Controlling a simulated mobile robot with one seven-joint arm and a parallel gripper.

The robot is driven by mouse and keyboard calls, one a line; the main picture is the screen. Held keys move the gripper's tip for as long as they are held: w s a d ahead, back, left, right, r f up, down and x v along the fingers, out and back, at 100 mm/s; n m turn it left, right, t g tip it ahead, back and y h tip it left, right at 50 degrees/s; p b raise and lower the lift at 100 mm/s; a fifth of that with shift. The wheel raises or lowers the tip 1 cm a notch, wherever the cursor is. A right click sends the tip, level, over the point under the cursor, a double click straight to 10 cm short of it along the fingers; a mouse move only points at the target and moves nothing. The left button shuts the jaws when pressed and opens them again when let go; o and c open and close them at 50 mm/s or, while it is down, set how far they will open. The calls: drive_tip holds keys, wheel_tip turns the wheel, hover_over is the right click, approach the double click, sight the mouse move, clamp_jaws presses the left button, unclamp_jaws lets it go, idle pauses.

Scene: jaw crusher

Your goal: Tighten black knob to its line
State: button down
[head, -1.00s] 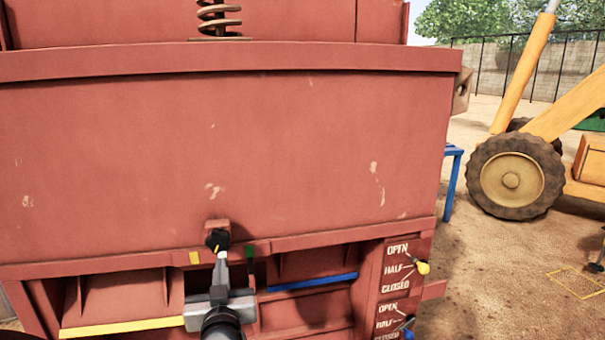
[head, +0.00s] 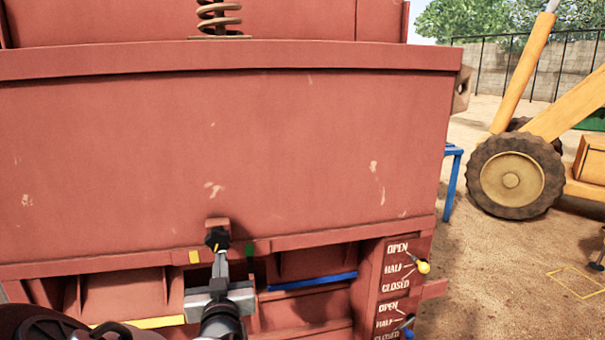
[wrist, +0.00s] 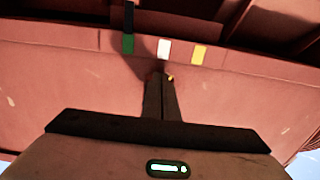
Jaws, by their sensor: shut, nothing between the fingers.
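The black knob (head: 217,240) sits on a small red block on the front of the red machine, above the lower ledge. A small yellow mark shows on its lower side. My gripper (head: 219,262) is shut and empty, pointing up at the knob from just below. Whether it touches the knob cannot be told. In the wrist view the shut fingers (wrist: 161,88) hide most of the knob. On the ledge are a yellow line (head: 194,257), a green line (head: 249,250) and, in the wrist view, a white line (wrist: 163,48) between them.
Below the ledge are open bays with a yellow bar (head: 160,323) and a blue bar (head: 312,281). At right a panel (head: 398,281) labelled open, half and closed carries a yellow-tipped lever (head: 423,267) and a blue-tipped lever (head: 408,333).

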drive_tip(key=shift+a+r+b, duration=0.3)
drive_tip(key=shift+a+b, duration=0.05)
drive_tip(key=shift+b, duration=0.55)
idle(0.3)
drive_tip(key=f+v, duration=0.1)
drive_tip(key=v, duration=0.5)
idle(0.5)
drive_tip(key=shift+d+f, duration=0.1)
